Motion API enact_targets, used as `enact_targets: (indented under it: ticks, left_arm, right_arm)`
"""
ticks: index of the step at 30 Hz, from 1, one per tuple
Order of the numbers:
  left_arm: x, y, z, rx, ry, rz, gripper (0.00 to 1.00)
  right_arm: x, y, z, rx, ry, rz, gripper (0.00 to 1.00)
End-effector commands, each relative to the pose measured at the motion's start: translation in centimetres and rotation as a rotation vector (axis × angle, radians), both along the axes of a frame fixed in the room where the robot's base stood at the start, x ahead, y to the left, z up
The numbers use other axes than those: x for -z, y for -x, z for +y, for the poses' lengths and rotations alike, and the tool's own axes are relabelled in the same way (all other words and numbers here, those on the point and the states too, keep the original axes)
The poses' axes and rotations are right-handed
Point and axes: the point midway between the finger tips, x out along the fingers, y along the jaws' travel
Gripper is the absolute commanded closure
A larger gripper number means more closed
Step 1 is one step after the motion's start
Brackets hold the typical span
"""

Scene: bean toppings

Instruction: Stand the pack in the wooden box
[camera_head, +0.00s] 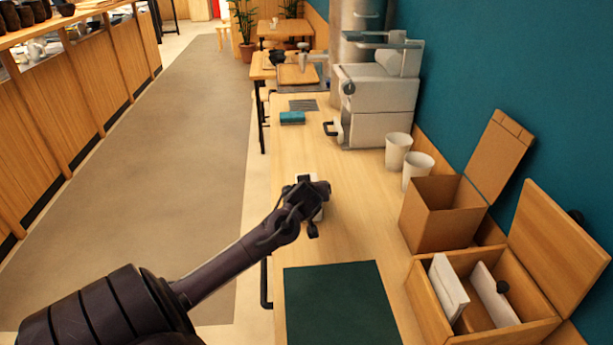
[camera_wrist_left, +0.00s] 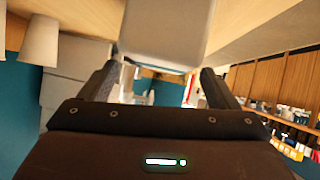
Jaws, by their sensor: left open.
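A pale pack (camera_head: 319,213) is on the counter, mostly hidden behind my left gripper (camera_head: 308,192) in the head view. In the left wrist view the pack (camera_wrist_left: 165,30) is a smooth pale block at the top, in line with the gap between the two fingers (camera_wrist_left: 158,70). My left gripper is open at the pack; I cannot tell whether it touches it. The wooden box (camera_head: 427,300) is at the front right with its lid (camera_head: 560,240) open. Two white flat items (camera_head: 449,285) (camera_head: 492,292) stand tilted inside it. My right gripper is not in view.
A cardboard box (camera_head: 436,222) with a raised flap stands behind the wooden box. Two white cups (camera_head: 417,170) (camera_head: 397,150) and a grey machine (camera_head: 375,105) stand along the wall. A dark green mat (camera_head: 340,305) lies in front.

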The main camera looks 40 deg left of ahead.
Motion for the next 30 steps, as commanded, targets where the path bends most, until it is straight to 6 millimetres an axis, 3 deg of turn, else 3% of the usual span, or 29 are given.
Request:
enact_targets:
  ticks: [16, 30]
  left_arm:
    - [-5.1, 6.4, -5.6, 0.002, -0.002, 0.001, 0.17]
    - [-5.8, 7.2, -6.4, 0.001, 0.002, 0.001, 0.17]
  right_arm:
    - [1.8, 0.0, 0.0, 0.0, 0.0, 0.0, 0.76]
    - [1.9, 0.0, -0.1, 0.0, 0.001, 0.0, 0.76]
